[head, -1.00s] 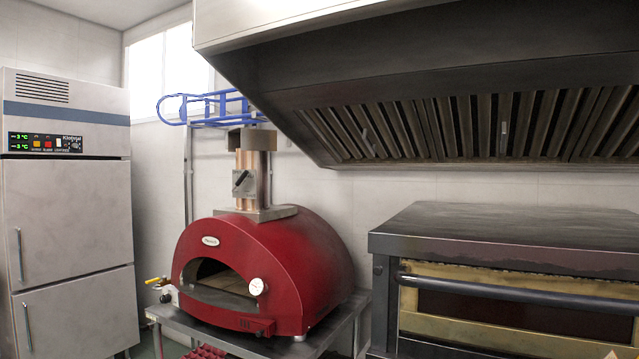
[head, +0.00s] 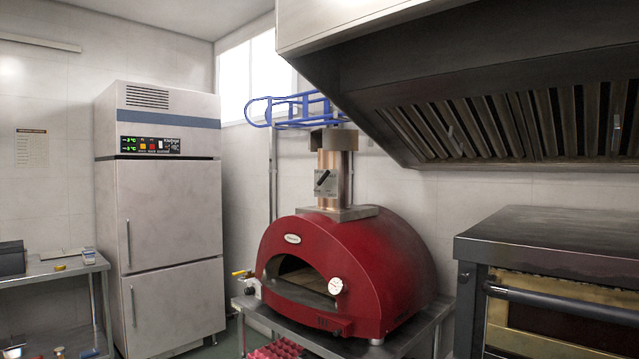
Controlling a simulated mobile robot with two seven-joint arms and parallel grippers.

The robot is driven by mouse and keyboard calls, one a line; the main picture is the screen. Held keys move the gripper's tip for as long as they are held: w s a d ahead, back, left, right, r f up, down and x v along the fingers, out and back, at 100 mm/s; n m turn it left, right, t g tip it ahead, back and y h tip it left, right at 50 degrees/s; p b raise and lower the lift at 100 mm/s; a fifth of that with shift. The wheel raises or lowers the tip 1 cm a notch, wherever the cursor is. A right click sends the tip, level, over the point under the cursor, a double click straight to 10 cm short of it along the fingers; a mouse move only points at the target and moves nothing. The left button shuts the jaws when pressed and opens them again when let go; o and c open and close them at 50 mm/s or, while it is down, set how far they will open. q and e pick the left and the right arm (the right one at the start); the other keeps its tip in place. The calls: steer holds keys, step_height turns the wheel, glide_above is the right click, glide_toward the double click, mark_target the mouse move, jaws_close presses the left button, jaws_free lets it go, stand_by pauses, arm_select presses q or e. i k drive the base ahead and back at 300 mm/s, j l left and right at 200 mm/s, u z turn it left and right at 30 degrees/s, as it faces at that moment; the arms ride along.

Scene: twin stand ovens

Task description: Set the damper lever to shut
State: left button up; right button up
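The damper lever (head: 322,180) is a short dark handle on a pale square plate, on the front of the copper flue (head: 336,162). It is tilted, with its upper end to the right. The flue rises from the top of the red dome oven (head: 365,262), which has an open arched mouth and a round white gauge (head: 335,286). The oven stands on a metal stand (head: 400,335). Neither of my grippers shows in the head view.
A steel refrigerator (head: 165,215) stands left of the oven, and a steel table (head: 50,272) is at the far left. A dark deck oven (head: 555,260) stands at the right under a large hood (head: 480,80). A blue rack (head: 295,108) hangs behind the flue.

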mark_target(326, 173)
steer(key=i+l+u, duration=0.1)
steer(key=i+u, duration=0.15)
steer(key=i, duration=0.2)
steer(key=i+l+u, duration=0.2)
steer(key=i, duration=0.25)
